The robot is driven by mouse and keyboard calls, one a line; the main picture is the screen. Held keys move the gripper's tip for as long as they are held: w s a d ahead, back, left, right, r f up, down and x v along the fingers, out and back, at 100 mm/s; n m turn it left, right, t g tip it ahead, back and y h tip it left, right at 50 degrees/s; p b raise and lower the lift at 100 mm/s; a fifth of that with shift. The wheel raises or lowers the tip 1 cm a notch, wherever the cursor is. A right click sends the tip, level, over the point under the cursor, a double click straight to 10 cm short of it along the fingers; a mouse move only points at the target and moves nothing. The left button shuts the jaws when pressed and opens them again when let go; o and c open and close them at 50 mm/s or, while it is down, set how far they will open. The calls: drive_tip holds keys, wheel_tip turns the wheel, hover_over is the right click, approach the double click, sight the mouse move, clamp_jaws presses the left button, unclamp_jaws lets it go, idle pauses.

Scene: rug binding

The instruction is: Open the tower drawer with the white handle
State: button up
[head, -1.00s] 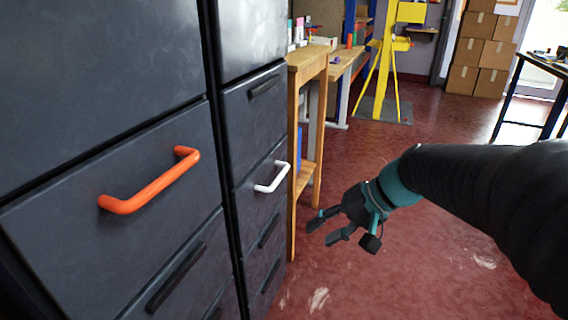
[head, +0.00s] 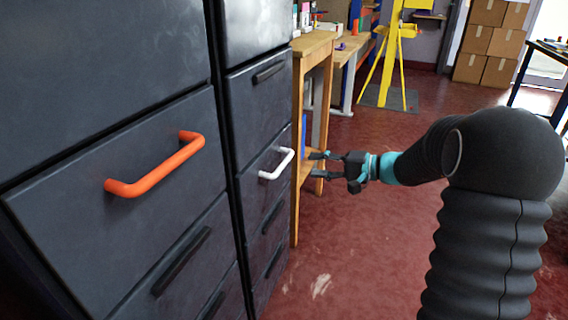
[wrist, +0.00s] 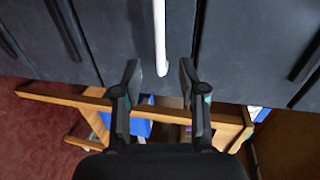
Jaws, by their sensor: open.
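The white handle (head: 276,163) is a bar on a dark grey drawer front (head: 262,190) in the narrower tower, left of centre in the head view. The drawer looks shut, flush with its neighbours. My gripper (head: 318,165) is open and empty, to the right of the handle at nearly its height, with its fingers pointing left toward it. In the wrist view the white handle (wrist: 160,40) runs upright at the top centre, and my open fingertips (wrist: 160,70) stand on either side of its line. The handle appears to be beyond the fingertips; contact cannot be told.
A larger dark cabinet with an orange handle (head: 155,168) stands at left. Black-handled drawers (head: 268,72) lie above and below the white one. A wooden table (head: 314,45) stands just behind the tower. Red floor (head: 370,250) is open in front.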

sight(283, 161)
drive_tip(key=p+x, duration=0.1)
drive_tip(key=x, duration=0.9)
drive_tip(key=shift+a, duration=0.2)
clamp_jaws()
